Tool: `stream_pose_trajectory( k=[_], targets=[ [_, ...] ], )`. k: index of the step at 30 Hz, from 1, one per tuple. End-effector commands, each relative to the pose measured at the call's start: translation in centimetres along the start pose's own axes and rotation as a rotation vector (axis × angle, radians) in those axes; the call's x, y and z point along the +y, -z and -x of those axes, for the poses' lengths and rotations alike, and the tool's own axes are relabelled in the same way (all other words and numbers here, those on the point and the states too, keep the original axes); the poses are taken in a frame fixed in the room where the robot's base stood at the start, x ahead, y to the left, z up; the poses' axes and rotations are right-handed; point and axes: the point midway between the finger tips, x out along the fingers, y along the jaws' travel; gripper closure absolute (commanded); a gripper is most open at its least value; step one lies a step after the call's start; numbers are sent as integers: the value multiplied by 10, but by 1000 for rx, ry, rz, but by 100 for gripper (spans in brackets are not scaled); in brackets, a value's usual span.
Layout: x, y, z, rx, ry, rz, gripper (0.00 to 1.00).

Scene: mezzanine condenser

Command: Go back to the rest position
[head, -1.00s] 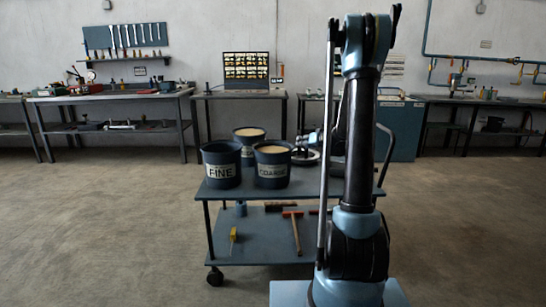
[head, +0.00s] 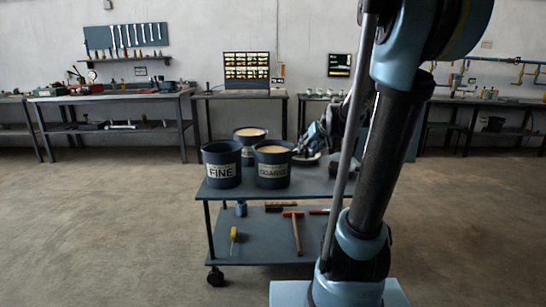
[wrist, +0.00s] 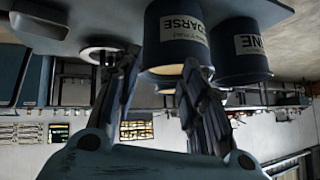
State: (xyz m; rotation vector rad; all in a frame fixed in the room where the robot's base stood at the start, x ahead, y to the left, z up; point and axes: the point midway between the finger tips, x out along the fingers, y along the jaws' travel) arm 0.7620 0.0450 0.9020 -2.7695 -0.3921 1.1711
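My gripper (wrist: 160,65) is open in the wrist view, with a clear gap between its fingers and nothing held. In the head view my gripper (head: 314,142) is above the right part of the cart top, right of the buckets and partly behind my arm. The wrist picture is upside down. The COARSE bucket (head: 271,170) shows beyond the fingers in the wrist view (wrist: 176,25). The FINE bucket (head: 221,166) stands left of it in the head view. A third bucket (head: 249,134) with pale contents stands behind them.
The cart (head: 229,193) stands ahead, with a hammer (head: 296,235) and a yellow-handled tool (head: 233,235) on its lower shelf. A pale round dish (head: 308,158) lies on its top by my gripper. Workbenches (head: 110,97) line the back wall. Floor is open at left.

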Motion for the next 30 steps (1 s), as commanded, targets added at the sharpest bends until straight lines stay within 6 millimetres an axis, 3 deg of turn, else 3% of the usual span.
stream_pose_trajectory(
  k=[15,27,30],
  targets=[
    [2,-99,80,-114,-179,-12,61],
    [14,-150,113,-151,-285,-21,61],
    [13,-189,115,-237,-281,-30,61]
  ],
)
